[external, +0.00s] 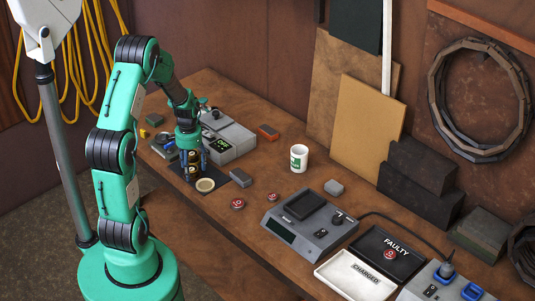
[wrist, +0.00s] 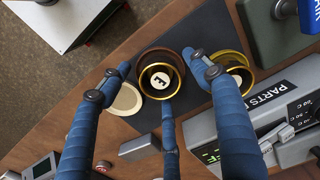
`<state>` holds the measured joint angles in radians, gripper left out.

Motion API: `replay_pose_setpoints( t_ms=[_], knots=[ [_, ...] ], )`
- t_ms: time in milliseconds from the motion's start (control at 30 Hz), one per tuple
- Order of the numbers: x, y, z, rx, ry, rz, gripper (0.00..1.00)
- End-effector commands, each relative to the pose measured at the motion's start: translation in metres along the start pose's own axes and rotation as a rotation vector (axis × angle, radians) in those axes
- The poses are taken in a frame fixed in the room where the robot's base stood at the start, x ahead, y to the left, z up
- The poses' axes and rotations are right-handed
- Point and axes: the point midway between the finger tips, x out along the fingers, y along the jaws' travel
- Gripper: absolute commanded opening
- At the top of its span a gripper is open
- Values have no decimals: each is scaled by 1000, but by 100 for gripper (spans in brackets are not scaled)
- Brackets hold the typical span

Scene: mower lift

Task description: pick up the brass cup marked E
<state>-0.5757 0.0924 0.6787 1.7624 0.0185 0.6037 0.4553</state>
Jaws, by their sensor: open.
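The brass cup marked E (wrist: 161,77) stands upright on a dark mat (wrist: 196,30) in the wrist view, its letter on a pale disc inside the rim. My gripper (wrist: 158,88) is open, with blue fingers spread around that cup: one at left, one at right, one below it. I cannot tell whether any finger touches it. In the external view my gripper (external: 193,164) points down over the brass cups, whose letters are too small to read. More brass (wrist: 237,62) shows right of the E cup, partly hidden by the right finger.
A cream disc (wrist: 126,98) lies close left of the E cup. A grey machine labelled PARTS (wrist: 277,100) stands close on the right. A grey block (external: 242,177), white cup (external: 298,158) and red-topped discs (external: 237,203) lie farther along the bench.

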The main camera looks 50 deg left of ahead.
Motion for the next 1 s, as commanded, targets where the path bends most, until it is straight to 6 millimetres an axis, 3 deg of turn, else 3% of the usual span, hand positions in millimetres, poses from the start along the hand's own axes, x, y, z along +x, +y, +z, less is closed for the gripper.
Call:
replay_pose_setpoints(
  t_ms=[500,533,767,1000],
  knots=[
    [0,0,0,0,1,0,63],
    [0,0,0,0,1,0,61],
    [0,0,0,0,1,0,15],
    [0,0,0,0,1,-1,13]
  ],
)
